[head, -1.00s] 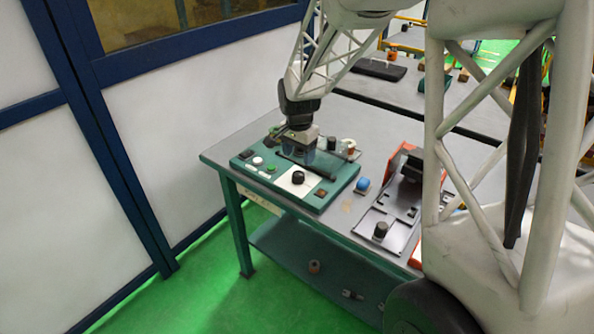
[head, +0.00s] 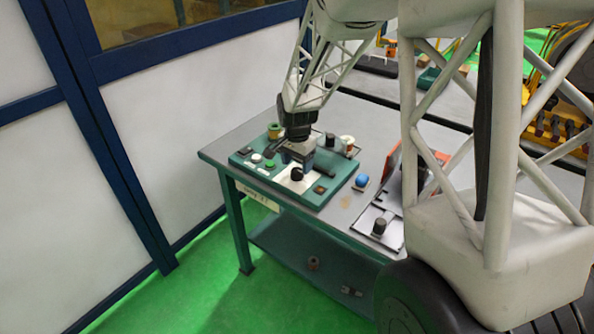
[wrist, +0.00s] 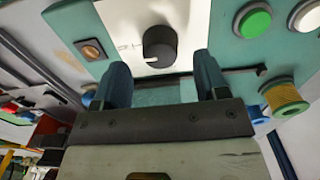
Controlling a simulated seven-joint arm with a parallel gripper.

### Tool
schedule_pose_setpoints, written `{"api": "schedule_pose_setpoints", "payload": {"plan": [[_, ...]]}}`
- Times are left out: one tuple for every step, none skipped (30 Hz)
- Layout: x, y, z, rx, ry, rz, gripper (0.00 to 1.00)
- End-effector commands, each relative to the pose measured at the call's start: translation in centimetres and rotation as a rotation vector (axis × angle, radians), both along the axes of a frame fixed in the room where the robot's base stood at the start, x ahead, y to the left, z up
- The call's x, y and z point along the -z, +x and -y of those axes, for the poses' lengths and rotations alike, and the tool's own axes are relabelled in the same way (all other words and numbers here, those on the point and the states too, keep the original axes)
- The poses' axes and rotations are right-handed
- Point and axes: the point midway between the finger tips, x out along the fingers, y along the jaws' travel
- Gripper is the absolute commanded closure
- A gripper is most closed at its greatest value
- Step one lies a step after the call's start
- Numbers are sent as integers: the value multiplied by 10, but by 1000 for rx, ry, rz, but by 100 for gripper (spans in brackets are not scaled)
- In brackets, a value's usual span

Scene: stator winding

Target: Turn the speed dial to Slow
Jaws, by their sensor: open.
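The speed dial is a black round knob (wrist: 159,46) on a white plate (wrist: 188,20) of the green control panel (wrist: 232,58). In the head view the dial (head: 296,174) sits near the panel's front edge, just below my gripper (head: 296,160). In the wrist view my gripper (wrist: 162,82) is open and empty, with one blue-grey finger to each side of the dial's line and the knob just beyond the tips. The fingers do not visibly touch it. Small marks show beside the knob, too small to read.
A green button (wrist: 254,22) and a white button (wrist: 305,16) stand beside the plate. A square brown-topped button (wrist: 90,50) is on the other side. A yellow-green spool (wrist: 283,97) is near the panel. A blue knob (head: 361,181) stands on the table right of the panel.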

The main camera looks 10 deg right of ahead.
Motion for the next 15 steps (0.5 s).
{"api": "schedule_pose_setpoints", "payload": {"plan": [[7,0,0,0,-1,-2,33],[11,0,0,0,0,-1,33],[15,0,0,0,0,-1,33],[17,0,0,0,0,-1,33],[20,0,0,0,0,-1,33],[23,0,0,0,-1,-1,33],[25,0,0,0,0,0,33],[27,0,0,0,0,0,33],[29,0,0,0,0,0,33],[30,0,0,0,0,0,33],[31,0,0,0,0,0,33],[32,0,0,0,0,0,33],[33,0,0,0,0,0,33],[33,0,0,0,0,0,33],[33,0,0,0,0,0,33]]}}
